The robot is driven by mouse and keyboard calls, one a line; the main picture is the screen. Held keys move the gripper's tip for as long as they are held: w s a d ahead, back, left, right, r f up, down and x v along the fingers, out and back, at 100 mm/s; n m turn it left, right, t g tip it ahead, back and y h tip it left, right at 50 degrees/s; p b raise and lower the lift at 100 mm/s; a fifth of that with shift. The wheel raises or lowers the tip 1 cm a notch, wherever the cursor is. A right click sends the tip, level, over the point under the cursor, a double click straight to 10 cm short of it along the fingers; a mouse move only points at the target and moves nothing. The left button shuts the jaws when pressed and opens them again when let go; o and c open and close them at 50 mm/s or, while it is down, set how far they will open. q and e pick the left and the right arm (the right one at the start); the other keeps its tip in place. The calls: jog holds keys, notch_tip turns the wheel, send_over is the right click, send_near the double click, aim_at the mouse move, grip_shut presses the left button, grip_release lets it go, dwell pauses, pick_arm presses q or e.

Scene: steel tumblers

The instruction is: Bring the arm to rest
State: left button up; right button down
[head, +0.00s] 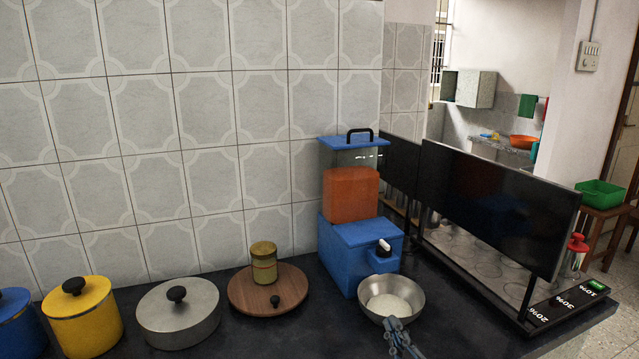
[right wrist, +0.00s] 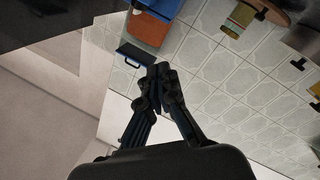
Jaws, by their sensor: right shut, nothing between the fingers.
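My right gripper (head: 393,328) is at the bottom of the head view, shut and empty. In the picture it overlaps the near rim of a steel bowl (head: 376,296); I cannot tell how high above the counter it is. In the right wrist view the closed fingertips (right wrist: 159,76) meet with nothing between them. That view is turned over, with wall tiles and the dispenser beyond the fingers. My left gripper is not in view.
The dark counter (head: 240,328) holds a blue dispenser (head: 342,245), a wooden lid (head: 240,292) with a jar (head: 263,268), a steel pot (head: 180,322), and a yellow canister (head: 82,325). A black screen (head: 490,200) stands right of the dispenser.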

jog(key=s+d+f+m+g+h, duration=0.25)
jog(key=s+f+g, duration=0.2)
jog(key=f, duration=0.35)
jog(key=s+d+f+m+g+h, duration=0.1)
jog(key=s+d+f+m+g, duration=0.25)
jog(key=s+f, duration=0.3)
jog(key=s+d+f+m+g+y, duration=0.1)
jog(key=s+f+g, duration=0.3)
jog(key=s, duration=0.5)
jog(key=s+f+m+g, duration=0.1)
jog(key=s+f+g, duration=0.3)
jog(key=s, duration=0.5)
jog(key=s+f+p+x, duration=0.1)
jog(key=s+x, duration=0.2)
jog(key=x, duration=0.9)
jog(key=s+x, duration=0.2)
jog(key=x, duration=0.9)
jog(key=s+d+f+g+p, duration=0.1)
jog(key=s+d+f, duration=0.2)
jog(key=s+f, duration=1.4)
jog(key=shift+s+f+g, duration=0.2)
jog(key=shift+s+g, duration=0.1)
jog(key=shift+s, duration=0.15)
jog(key=c, duration=2.1)
grip_release()
jog(key=shift+d, duration=0.15)
